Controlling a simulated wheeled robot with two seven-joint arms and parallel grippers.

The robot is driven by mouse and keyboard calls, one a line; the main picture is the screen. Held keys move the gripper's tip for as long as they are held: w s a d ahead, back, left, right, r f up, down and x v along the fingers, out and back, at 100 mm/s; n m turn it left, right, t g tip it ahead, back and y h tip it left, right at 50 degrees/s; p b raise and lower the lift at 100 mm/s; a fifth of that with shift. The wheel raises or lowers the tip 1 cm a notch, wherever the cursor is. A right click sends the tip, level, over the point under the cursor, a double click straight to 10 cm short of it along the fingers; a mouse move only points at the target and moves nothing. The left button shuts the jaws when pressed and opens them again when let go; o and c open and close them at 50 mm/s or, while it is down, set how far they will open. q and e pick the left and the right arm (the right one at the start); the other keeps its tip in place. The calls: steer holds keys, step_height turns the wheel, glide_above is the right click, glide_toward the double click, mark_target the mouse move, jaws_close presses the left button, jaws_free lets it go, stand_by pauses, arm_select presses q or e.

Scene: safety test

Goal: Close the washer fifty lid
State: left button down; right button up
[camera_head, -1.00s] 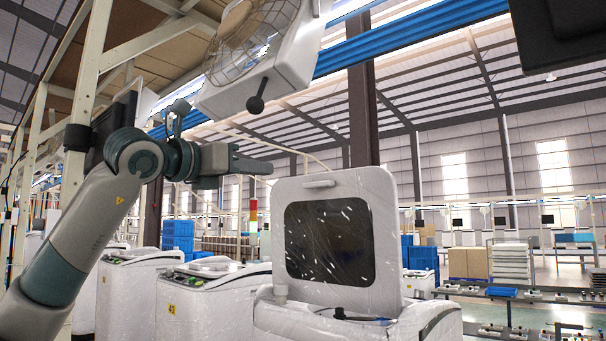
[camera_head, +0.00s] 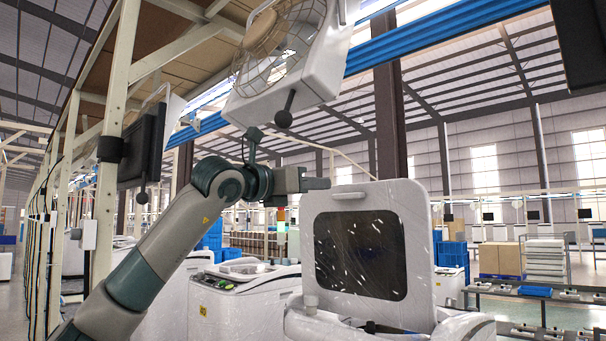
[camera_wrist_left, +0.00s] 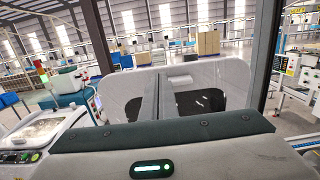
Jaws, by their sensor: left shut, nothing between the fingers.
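The washer lid (camera_head: 412,232) stands upright and open on the white washer (camera_head: 400,325), with a dark window (camera_head: 360,255) in it and a small handle (camera_head: 349,196) at its top edge. My left gripper (camera_head: 328,183) is shut and empty, level with the lid's top edge and just left of the handle in the head view. I cannot tell whether it touches the lid. In the left wrist view, the fingers (camera_wrist_left: 157,100) lie in front of the lid (camera_wrist_left: 238,77) and hide part of its window. My right gripper is not in view.
Another white washer (camera_head: 235,300) stands left of the open one. A fan (camera_head: 285,55) hangs above my left arm, and a dark monitor (camera_head: 142,145) is mounted on a post at left. Cardboard boxes (camera_head: 502,260) and low shelves stand at right.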

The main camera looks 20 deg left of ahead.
arm_select(q)
steer(key=shift+p+x, duration=1.45)
steer(key=shift+x, duration=1.3)
